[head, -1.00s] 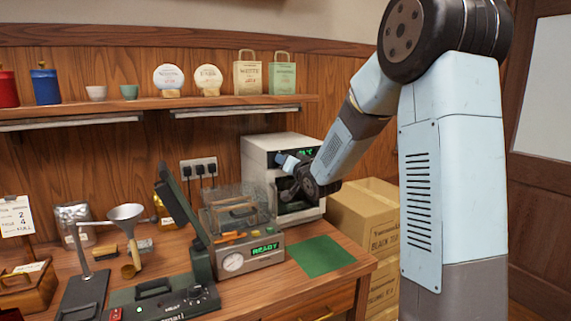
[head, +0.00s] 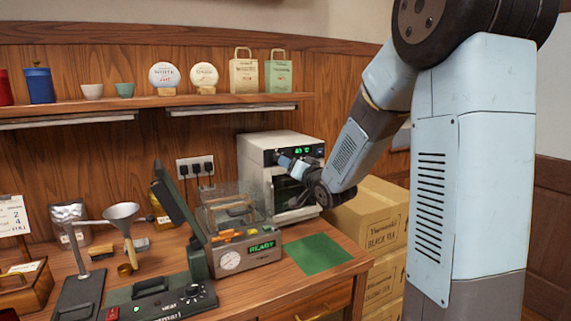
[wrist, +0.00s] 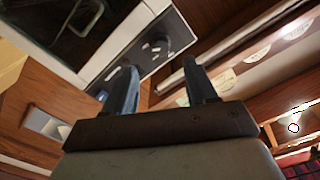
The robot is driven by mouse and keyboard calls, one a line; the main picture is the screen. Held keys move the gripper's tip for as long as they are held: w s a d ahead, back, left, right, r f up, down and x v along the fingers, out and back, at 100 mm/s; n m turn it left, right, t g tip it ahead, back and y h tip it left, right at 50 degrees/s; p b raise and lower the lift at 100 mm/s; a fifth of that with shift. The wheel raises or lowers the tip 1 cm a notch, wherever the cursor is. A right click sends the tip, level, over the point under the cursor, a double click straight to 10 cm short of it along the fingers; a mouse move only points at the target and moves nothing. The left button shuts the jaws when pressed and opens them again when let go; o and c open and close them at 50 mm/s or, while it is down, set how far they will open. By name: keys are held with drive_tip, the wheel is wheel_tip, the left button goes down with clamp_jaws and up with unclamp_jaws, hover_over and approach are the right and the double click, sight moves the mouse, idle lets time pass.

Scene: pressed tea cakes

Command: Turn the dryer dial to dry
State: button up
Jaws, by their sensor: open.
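The dryer (head: 262,141) is a cream box with a dark front and a lit green display (head: 302,151), at the back right of the counter. My gripper (head: 284,161) is at the upper part of its front, with its blue fingers beside the display. In the wrist view, the open fingers (wrist: 160,72) point toward the dryer's dark control panel (wrist: 133,66), with nothing held between them. A dark dial with pale marks (wrist: 158,46) shows faintly on the panel, just beyond the fingertips. Its setting cannot be read. In the head view my gripper hides the dial.
A device reading READY (head: 262,246) stands in front of the dryer. A green mat (head: 313,254) lies bare to its right. Cardboard boxes (head: 368,222) are stacked beside the counter. A shelf (head: 160,103) with cups and bags runs above.

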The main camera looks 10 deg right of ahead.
drive_tip(key=v, duration=0.7)
